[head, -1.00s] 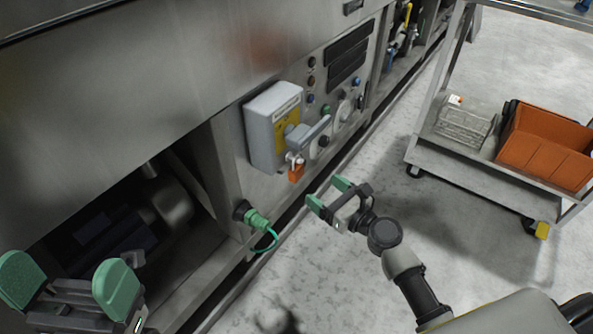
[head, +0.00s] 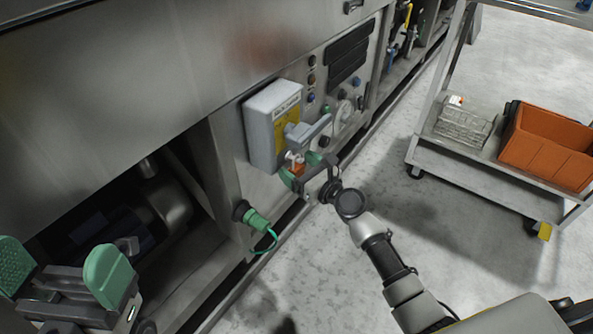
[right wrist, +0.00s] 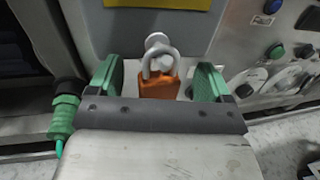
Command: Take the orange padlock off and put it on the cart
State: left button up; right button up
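The orange padlock (head: 297,168) hangs below the handle of the grey isolator box (head: 268,130) on the machine front. In the right wrist view the padlock (right wrist: 160,82) hangs by its grey shackle and sits between the two green fingers. My right gripper (head: 301,168) is open around the padlock, with a gap on each side of it. My left gripper (head: 58,268) is open and empty at the lower left. The cart (head: 480,165) stands at the right, apart from both grippers.
A green plug with a cable (head: 257,220) sticks out below the isolator box. Open floor (head: 400,240) lies between machine and cart.

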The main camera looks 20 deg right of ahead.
jog(key=c, duration=1)
jog(key=shift+r, duration=0.15)
